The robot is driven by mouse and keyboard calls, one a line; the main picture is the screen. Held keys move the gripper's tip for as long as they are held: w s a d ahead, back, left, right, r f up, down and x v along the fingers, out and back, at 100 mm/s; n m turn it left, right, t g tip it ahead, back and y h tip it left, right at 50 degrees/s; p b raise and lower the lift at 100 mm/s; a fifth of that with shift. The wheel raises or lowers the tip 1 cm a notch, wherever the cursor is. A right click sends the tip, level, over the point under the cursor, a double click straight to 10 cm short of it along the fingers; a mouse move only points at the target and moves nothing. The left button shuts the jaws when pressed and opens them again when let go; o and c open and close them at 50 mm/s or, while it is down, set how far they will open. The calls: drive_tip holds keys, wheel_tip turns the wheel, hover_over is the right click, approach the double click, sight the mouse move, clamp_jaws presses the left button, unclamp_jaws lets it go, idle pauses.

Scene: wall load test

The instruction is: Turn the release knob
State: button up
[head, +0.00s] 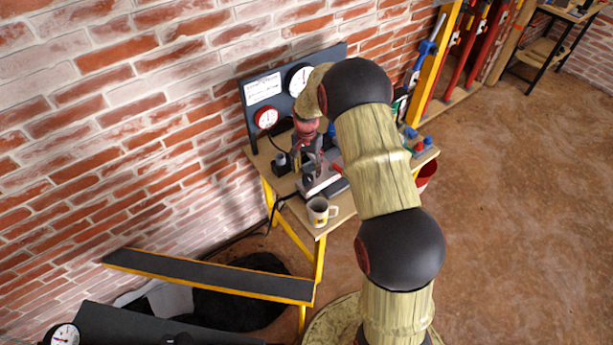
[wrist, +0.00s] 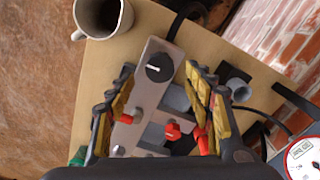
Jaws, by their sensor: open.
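A metal block (wrist: 150,100) on a wooden bench (wrist: 95,85) carries a round black knob (wrist: 160,67) with a white pointer line, and small red handles (wrist: 172,131). No readable label tells which is the release knob. My gripper (wrist: 158,75) is open and empty above the block. Its fingertips show on either side of the black knob in the wrist view, apart from it; the height gap cannot be told. In the head view my gripper (head: 308,152) hangs over the block (head: 318,183), partly hiding it along with the arm.
A mug (head: 320,210) stands at the bench's front corner, close to the block; it also shows in the wrist view (wrist: 103,15). A dark panel with gauges (head: 266,117) stands behind, against the brick wall. A black cable (wrist: 180,22) runs off the block.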

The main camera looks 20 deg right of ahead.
sight(308, 178)
drive_tip(key=shift+f, duration=2.35)
drive_tip(key=c, duration=0.4)
drive_tip(key=c, duration=0.7)
drive_tip(key=shift+c, duration=0.2)
